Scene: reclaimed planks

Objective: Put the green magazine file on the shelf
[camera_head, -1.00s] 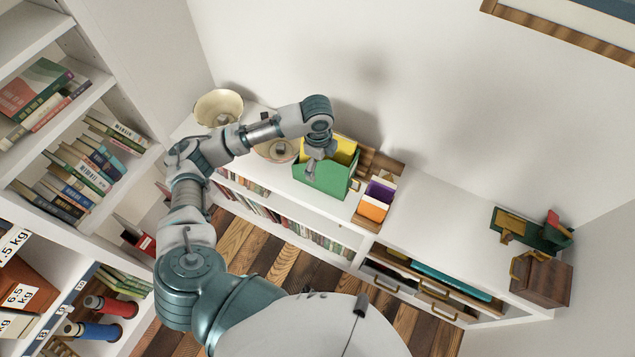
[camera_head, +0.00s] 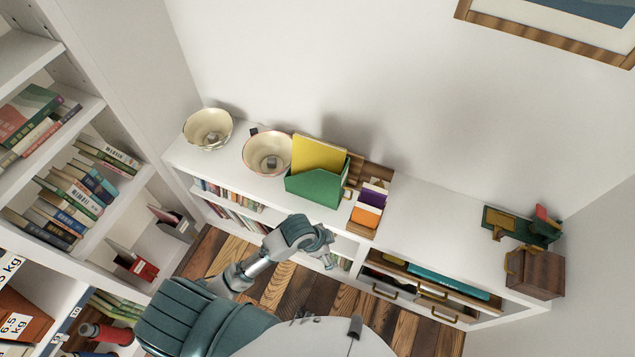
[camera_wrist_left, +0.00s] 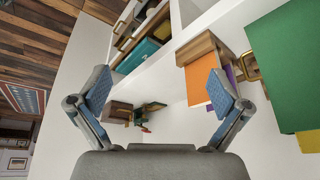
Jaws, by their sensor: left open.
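The green magazine file (camera_head: 315,187) stands upright on top of the low white cabinet (camera_head: 425,215), with a yellow sheet or folder (camera_head: 317,153) sticking up from it. It shows in part at the right edge of the left wrist view (camera_wrist_left: 285,70). My left gripper (camera_head: 330,258) is in front of the cabinet, below and apart from the file. In the left wrist view its two fingers are spread wide with nothing between them (camera_wrist_left: 158,100). The tall white bookcase (camera_head: 120,115) with several shelves stands at the left. My right gripper is out of view.
Two cream bowls (camera_head: 208,129) (camera_head: 267,152) stand left of the file. A wooden holder with orange (camera_head: 366,215) and purple items stands close on its right. A wooden box (camera_head: 535,272) sits at the cabinet's right end. The cabinet top between is clear.

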